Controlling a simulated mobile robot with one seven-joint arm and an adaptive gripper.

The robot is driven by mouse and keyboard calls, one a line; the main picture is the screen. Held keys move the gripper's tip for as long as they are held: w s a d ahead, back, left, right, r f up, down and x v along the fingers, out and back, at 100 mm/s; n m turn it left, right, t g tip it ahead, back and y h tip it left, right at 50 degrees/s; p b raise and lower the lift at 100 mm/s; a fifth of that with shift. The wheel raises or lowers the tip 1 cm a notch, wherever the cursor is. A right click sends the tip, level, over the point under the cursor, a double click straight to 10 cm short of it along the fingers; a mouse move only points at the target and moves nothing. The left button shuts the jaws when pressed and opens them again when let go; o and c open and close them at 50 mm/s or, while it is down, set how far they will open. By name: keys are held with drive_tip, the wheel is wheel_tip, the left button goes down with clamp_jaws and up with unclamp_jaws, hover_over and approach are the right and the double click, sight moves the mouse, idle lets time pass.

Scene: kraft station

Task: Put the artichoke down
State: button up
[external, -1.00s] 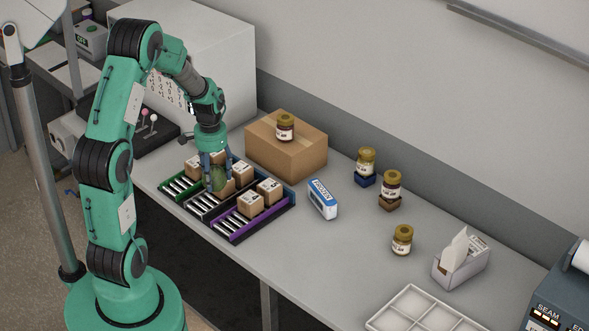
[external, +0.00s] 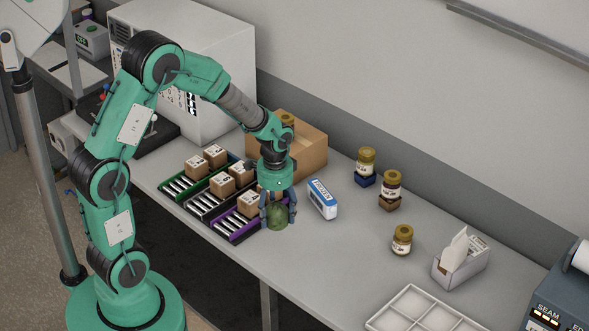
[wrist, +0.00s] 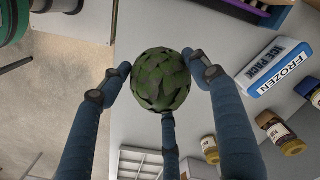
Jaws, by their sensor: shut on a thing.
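The artichoke (external: 278,217) is a round green ball of overlapping leaves. In the external view it is over the table (external: 330,262), at the front right end of the purple roller tray. My gripper (external: 277,208) is shut on it, with blue fingers around its sides. In the wrist view the artichoke (wrist: 160,80) sits between the three fingers of my gripper (wrist: 163,85). The table shows beneath and beside it. I cannot tell whether its underside touches the table.
The purple tray (external: 236,236) with small boxes is just left. A blue and white ice pack (external: 323,199) lies to the right, before a cardboard box (external: 312,150). Several jars, one a jar (external: 402,240) on the table, stand further right. The table's front middle is clear.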

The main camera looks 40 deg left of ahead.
drive_tip(key=s+d+m+b, duration=0.1)
drive_tip(key=s+d+m, duration=0.2)
drive_tip(key=s+d, duration=0.55)
drive_tip(key=s+d+m+b, duration=0.1)
drive_tip(key=s+d+m, duration=0.25)
drive_tip(key=d, duration=1.05)
drive_tip(key=shift+m, duration=0.25)
drive_tip(key=f, duration=0.5)
drive_tip(key=shift+w+f, duration=0.2)
drive_tip(key=shift+w, duration=0.15)
drive_tip(key=w+d, duration=0.2)
drive_tip(key=w, duration=0.2)
drive_tip(key=w+d+f, duration=0.1)
drive_tip(key=w+d, duration=0.2)
drive_tip(key=w, duration=0.2)
drive_tip(key=w+d, duration=0.2)
drive_tip(key=w, duration=0.3)
drive_tip(key=shift+d+f+b, duration=0.2)
drive_tip(key=shift+d+b, duration=0.1)
drive_tip(key=shift+b, duration=0.1)
drive_tip(key=shift+f, duration=0.15)
drive_tip(key=shift+f+b, duration=0.35)
drive_tip(key=shift+f, duration=1.3)
